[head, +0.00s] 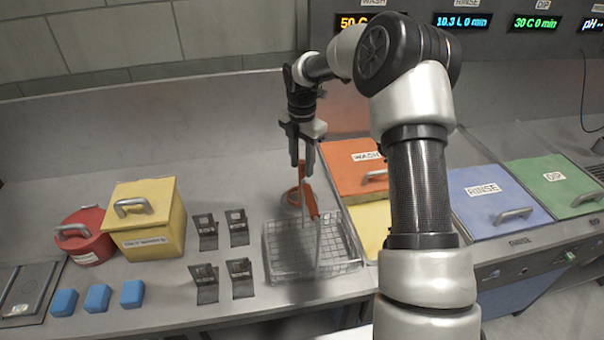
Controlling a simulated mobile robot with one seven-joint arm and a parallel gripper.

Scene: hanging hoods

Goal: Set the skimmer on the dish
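My gripper (302,165) hangs fingers down above the back of the wire basket, with a visible gap between its two fingers. A slim upright piece with an orange-red lower part (311,202) shows just below the fingertips; it looks like the skimmer's handle. I cannot tell whether the fingers touch it. A small round reddish and grey thing (292,198), perhaps the dish, lies on the counter behind the basket, partly overlapped by the slim piece. The skimmer's head cannot be made out.
The wire basket (282,271) with a tall handle stands below my gripper. Left are several black brackets (240,277), a yellow box (150,215), a red lidded pot (84,236) and blue blocks (98,298). Orange (350,168), blue (480,198) and green (555,182) lids lie right.

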